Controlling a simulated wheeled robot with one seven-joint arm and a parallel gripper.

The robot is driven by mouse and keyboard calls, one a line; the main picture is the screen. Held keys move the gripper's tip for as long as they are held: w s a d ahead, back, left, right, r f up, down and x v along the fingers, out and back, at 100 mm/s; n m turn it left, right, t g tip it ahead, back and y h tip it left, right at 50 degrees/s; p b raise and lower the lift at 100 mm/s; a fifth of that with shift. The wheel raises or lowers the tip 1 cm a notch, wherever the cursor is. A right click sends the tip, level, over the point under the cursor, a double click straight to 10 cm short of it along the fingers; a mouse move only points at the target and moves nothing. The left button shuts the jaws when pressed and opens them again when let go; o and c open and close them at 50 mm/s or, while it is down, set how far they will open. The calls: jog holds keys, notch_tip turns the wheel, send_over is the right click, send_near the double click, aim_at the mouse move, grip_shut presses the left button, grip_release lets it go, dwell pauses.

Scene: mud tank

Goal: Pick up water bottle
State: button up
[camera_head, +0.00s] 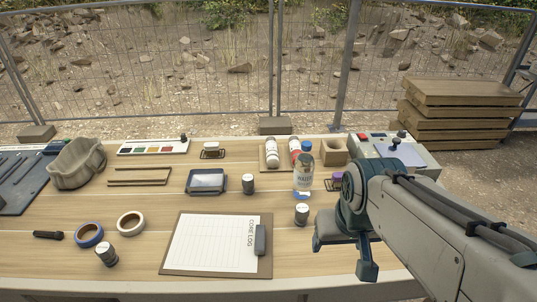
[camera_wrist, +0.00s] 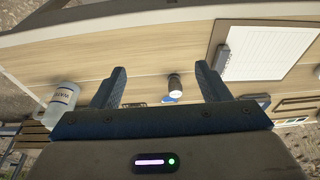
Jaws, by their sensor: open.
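The water bottle (camera_head: 303,178) is clear with a blue cap and a white label. It stands upright on the wooden table, behind and left of my arm. My gripper (camera_head: 345,257) is open and low over the right front of the table, nearer the front edge than the bottle. In the wrist view the fingers of my gripper (camera_wrist: 161,72) are apart. A small dark can with a white lid (camera_wrist: 174,87) shows beyond the gap between them.
The same can (camera_head: 301,214) stands just in front of the bottle. Spray cans (camera_head: 269,154) and a wooden box (camera_head: 334,152) stand close behind it. A clipboard (camera_head: 190,270) lies left of my gripper. A control box (camera_head: 425,163) is behind my arm.

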jog(key=w+a+r+n+g+p, duration=0.1)
jog(key=w+r+n, duration=0.1)
jog(key=w+r, duration=0.5)
jog(key=w+a+r+n+p, duration=0.1)
jog(key=w+r+n, duration=0.1)
jog(key=w, duration=0.8)
jog(key=n+g+p, duration=0.2)
jog(key=n, duration=0.3)
send_over(307, 143)
jog(key=f, duration=0.7)
jog(key=shift+s+a+f, duration=0.2)
jog(key=shift+s+f, duration=0.05)
jog(key=shift+s, duration=0.1)
jog(key=shift+w+d+f+p, duration=0.15)
jog(key=shift+f+p, duration=0.2)
jog(key=shift+f, duration=1)
jog(key=shift+w+f+p, duration=0.1)
jog(key=shift+f+p, duration=0.2)
jog(key=shift+f, duration=1.05)
grip_shut()
